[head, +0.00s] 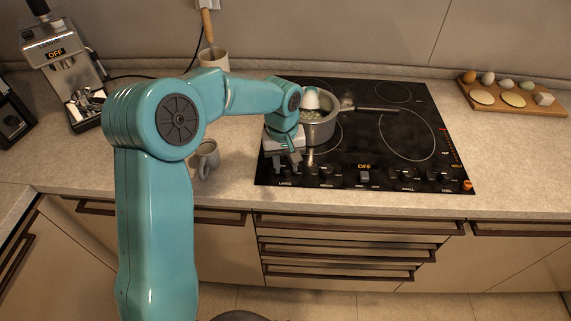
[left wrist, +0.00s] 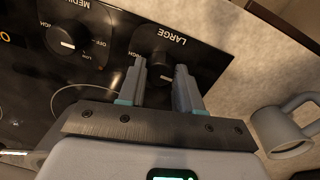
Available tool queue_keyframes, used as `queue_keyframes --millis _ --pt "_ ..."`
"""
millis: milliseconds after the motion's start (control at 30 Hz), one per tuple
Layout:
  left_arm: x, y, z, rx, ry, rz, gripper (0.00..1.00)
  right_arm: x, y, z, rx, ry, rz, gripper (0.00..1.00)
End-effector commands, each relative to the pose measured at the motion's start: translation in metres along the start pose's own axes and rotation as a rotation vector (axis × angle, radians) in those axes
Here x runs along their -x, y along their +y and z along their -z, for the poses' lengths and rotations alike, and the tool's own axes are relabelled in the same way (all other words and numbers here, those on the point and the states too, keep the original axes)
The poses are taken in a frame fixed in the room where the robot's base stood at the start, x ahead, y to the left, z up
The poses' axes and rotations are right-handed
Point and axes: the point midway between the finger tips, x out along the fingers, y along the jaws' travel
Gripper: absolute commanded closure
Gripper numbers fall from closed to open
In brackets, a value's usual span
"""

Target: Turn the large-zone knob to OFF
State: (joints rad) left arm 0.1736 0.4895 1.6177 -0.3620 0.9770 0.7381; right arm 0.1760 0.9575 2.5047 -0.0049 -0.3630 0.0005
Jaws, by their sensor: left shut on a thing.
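The black cooktop (head: 345,150) has a row of black knobs along its front edge. The large-zone knob (left wrist: 158,58) sits under the LARGE label in the left wrist view. In the head view my gripper covers most of it. My left gripper (head: 287,160) is at the cooktop's front left corner. In the left wrist view my left gripper (left wrist: 160,70) has its fingers on either side of the large-zone knob, shut on it. The knob's exact setting is hard to read. The medium knob (left wrist: 70,40) is beside it. My right gripper is not in view.
A metal pot (head: 319,131) stands on the left of the cooktop, close behind my gripper. A grey mug (head: 208,158) stands left of the cooktop and shows in the wrist view (left wrist: 285,130). A wooden board (head: 515,101) with eggs lies at the right.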

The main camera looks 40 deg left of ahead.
Motion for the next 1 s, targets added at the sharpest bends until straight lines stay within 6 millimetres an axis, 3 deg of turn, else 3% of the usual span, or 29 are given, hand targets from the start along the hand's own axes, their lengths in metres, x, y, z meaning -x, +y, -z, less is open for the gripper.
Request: queue_keyframes --millis 533,567,633,1000 --pt "0.0025 0.0003 0.0041 0.026 0.016 -0.005 0.96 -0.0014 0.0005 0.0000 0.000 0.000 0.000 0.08" --pt "0.0026 0.0002 0.0042 0.026 0.016 -0.005 0.62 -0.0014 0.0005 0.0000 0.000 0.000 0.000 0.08" --pt "0.0024 0.0002 0.0040 0.025 0.015 -0.005 0.40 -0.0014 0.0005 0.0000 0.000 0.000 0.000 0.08" --pt "0.0060 -0.0001 0.0018 0.025 0.008 -0.002 0.40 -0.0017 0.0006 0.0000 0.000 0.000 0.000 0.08"
